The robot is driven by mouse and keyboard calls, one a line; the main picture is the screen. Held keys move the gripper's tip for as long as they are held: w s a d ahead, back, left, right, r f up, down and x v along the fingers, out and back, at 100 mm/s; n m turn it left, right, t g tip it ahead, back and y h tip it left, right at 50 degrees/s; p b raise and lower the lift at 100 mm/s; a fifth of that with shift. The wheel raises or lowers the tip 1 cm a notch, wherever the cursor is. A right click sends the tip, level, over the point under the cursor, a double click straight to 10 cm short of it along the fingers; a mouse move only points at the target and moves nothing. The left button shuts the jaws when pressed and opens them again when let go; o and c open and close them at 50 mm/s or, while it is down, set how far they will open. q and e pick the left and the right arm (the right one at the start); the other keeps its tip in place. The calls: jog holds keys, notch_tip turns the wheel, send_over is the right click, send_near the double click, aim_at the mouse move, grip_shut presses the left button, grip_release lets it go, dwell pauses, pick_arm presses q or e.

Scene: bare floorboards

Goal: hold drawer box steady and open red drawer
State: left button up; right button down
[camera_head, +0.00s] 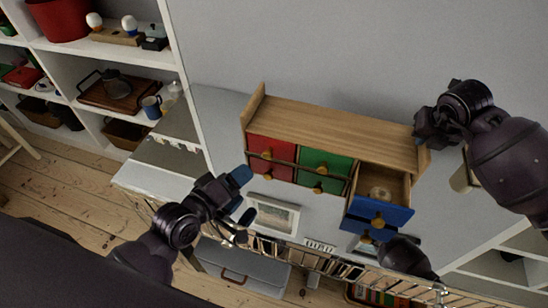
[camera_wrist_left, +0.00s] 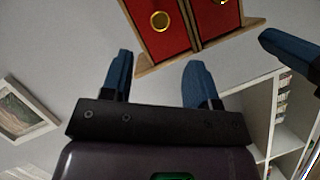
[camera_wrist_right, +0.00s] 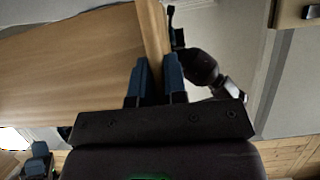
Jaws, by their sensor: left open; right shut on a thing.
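The wooden drawer box (camera_head: 340,132) stands against the wall. Its red drawer front (camera_head: 282,148) with gold knobs is at the left end and looks closed; it also shows at the top of the left wrist view (camera_wrist_left: 160,38). My left gripper (camera_head: 243,196) is open and empty, just below and left of the red front, apart from it. My right gripper (camera_head: 424,137) is shut on the right side panel of the drawer box, whose edge lies between the fingers in the right wrist view (camera_wrist_right: 154,42).
Green drawers (camera_head: 323,165) in the middle look closed. A picture frame (camera_head: 273,215) is below the box. White shelves (camera_head: 105,50) stand at the left.

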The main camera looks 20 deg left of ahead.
aim_at(266, 157)
pick_arm(q)
jog(key=x, duration=0.9)
jog(key=shift+w+f, duration=0.1)
jog(key=shift+w, duration=0.05)
jog(key=shift+c, duration=0.2)
grip_shut()
